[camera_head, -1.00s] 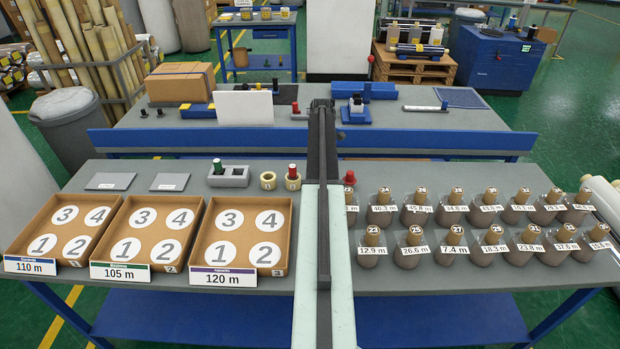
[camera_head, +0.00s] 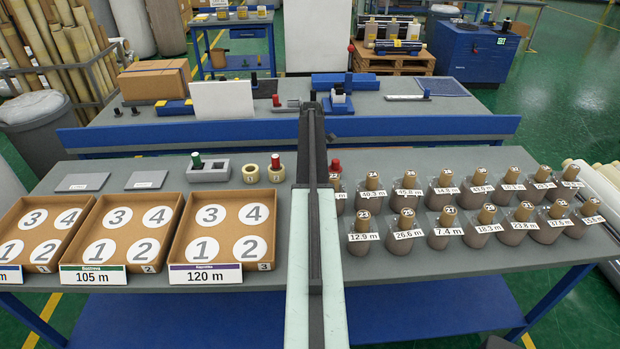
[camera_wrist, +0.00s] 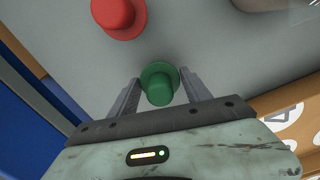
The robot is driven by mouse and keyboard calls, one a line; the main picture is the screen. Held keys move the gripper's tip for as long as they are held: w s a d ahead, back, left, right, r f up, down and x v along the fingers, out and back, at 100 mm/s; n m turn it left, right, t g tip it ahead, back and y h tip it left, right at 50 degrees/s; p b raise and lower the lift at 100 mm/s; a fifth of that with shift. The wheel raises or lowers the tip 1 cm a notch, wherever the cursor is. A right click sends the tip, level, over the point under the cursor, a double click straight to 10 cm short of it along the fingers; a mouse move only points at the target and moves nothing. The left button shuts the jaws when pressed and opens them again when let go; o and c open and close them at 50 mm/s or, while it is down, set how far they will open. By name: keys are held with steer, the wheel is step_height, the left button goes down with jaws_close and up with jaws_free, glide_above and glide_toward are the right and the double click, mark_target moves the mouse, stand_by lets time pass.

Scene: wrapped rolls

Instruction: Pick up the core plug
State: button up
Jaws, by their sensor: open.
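A green core plug (camera_wrist: 159,84) stands on the grey surface in the wrist view. My gripper (camera_wrist: 160,77) is open, with one finger on each side of the plug; contact cannot be told. A red plug (camera_wrist: 118,14) stands apart, at the upper left. In the head view a green plug (camera_head: 197,160) sits in a grey holder (camera_head: 209,172), one red plug (camera_head: 275,162) is in a tan ring, and another red plug (camera_head: 335,168) shows just right of my arm. My arm hides the table behind it, and my gripper cannot be made out there.
Trays with numbered circles, one marked 120 m (camera_head: 205,274), fill the table's left side. Several wrapped rolls (camera_head: 406,220) stand in two rows on the right. A blue rail (camera_head: 400,128) runs along the back bench. Two flat grey plates (camera_head: 83,182) lie behind the trays.

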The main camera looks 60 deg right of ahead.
steer(key=shift+f, duration=0.15)
steer(key=c, duration=1)
